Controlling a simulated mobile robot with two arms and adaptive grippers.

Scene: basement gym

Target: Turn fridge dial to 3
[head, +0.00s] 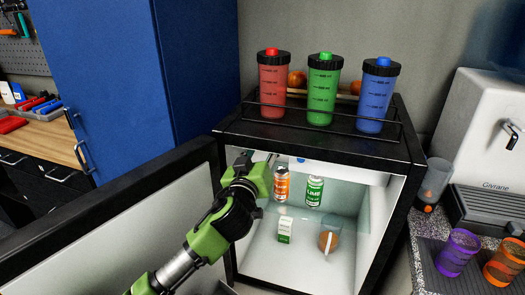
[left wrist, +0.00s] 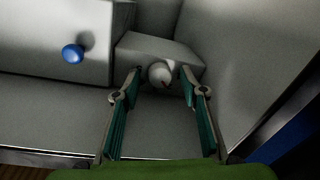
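The small fridge (head: 318,147) stands with its door (head: 120,225) swung open to the left. My left gripper (head: 270,162) reaches into the upper left of its interior. My left gripper (left wrist: 161,76) is open there, one finger on each side of the dial, with gaps visible. Any numbers on the dial are too small to read. In the head view the dial is hidden behind the gripper. My right gripper is in neither view.
A blue knob (left wrist: 72,53) sticks out from the white box left of the dial. Three shaker bottles (head: 321,82) stand on top behind a rail.

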